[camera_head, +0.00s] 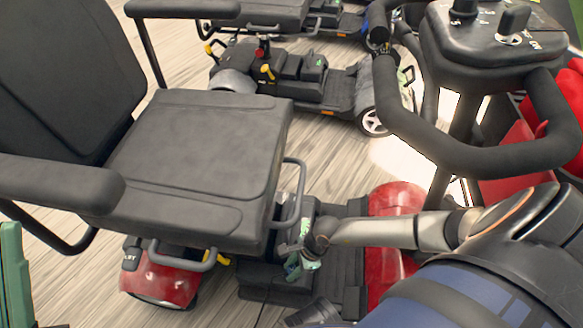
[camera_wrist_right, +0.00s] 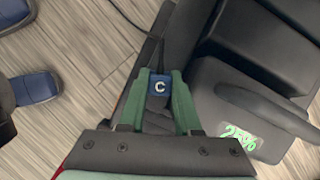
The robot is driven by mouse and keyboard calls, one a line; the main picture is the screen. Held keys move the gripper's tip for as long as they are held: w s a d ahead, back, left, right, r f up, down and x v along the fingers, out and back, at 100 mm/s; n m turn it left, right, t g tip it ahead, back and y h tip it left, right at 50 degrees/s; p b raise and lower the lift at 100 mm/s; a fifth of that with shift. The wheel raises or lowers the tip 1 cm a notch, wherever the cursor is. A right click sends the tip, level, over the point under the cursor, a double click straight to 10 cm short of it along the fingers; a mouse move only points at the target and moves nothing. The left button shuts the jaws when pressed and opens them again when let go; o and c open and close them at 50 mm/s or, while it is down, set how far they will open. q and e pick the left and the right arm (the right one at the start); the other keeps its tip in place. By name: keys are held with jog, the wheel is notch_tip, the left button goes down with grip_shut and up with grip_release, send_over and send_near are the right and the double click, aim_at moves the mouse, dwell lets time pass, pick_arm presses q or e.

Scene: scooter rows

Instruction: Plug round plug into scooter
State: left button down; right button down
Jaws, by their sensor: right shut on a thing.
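The near scooter has a wide black seat (camera_head: 190,150), a dark footwell and red body panels (camera_head: 395,200). My right gripper (camera_head: 300,264) reaches down beside the seat's right edge, low over the scooter's dark battery area. In the right wrist view its green fingers (camera_wrist_right: 160,95) are shut on a plug (camera_wrist_right: 160,86), which has a blue face marked "C". A thin dark cable runs up from it. The plug's tip and the scooter's socket cannot be made out. A green finger of my left gripper (camera_head: 12,275) shows at the left edge; its opening cannot be judged.
The black handlebar (camera_head: 470,160) and control panel (camera_head: 495,35) stand at the upper right, above my right arm. The seat's metal rail (camera_head: 297,190) is close to the gripper. Another scooter (camera_head: 300,80) stands behind, with bare wooden floor (camera_head: 335,150) between.

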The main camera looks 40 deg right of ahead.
pick_arm(q)
jog(key=shift+f, duration=0.2)
pick_arm(e)
jog(key=shift+f, duration=0.2)
jog(key=c, duration=0.5)
grip_release()
